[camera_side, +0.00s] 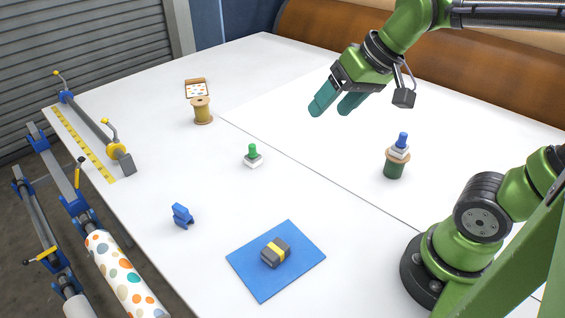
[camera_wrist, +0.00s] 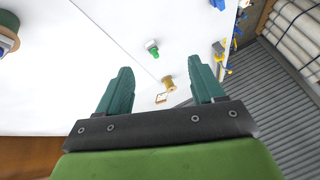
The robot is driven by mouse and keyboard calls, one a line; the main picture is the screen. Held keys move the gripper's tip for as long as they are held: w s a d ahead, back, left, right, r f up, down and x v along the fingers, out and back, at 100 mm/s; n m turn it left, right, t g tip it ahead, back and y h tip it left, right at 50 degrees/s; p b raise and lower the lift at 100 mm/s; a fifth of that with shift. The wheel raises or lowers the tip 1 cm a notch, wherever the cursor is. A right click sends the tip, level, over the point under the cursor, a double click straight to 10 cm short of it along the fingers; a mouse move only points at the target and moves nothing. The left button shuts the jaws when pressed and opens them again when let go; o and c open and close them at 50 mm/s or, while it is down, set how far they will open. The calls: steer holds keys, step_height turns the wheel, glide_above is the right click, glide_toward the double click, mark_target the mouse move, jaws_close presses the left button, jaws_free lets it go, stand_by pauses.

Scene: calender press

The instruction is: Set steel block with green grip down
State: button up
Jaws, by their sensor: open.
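The steel block with green grip (camera_side: 252,157) stands upright on the white table, left of the seam line. It also shows in the wrist view (camera_wrist: 152,48), beyond my fingertips. My gripper (camera_side: 334,105) is open and empty, raised above the table to the right of the block and apart from it. In the wrist view my two teal fingers (camera_wrist: 160,78) are spread wide with nothing between them.
A wooden spool (camera_side: 202,110) and a small patterned box (camera_side: 196,88) stand behind the block. A blue-gripped block (camera_side: 400,148) sits on a green spool (camera_side: 393,170) at right. A blue clip (camera_side: 182,215) and a blue mat (camera_side: 262,289) bearing a dark yellow-banded block (camera_side: 276,252) lie in front.

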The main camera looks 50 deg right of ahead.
steer(key=shift+m+t, duration=0.4)
steer(key=shift+t, duration=0.3)
steer(key=s+f, duration=0.1)
steer(key=s, duration=0.2)
steer(key=s+f, duration=0.1)
steer(key=s, duration=0.1)
steer(key=shift+a+f, duration=0.15)
steer(key=shift+f, duration=0.15)
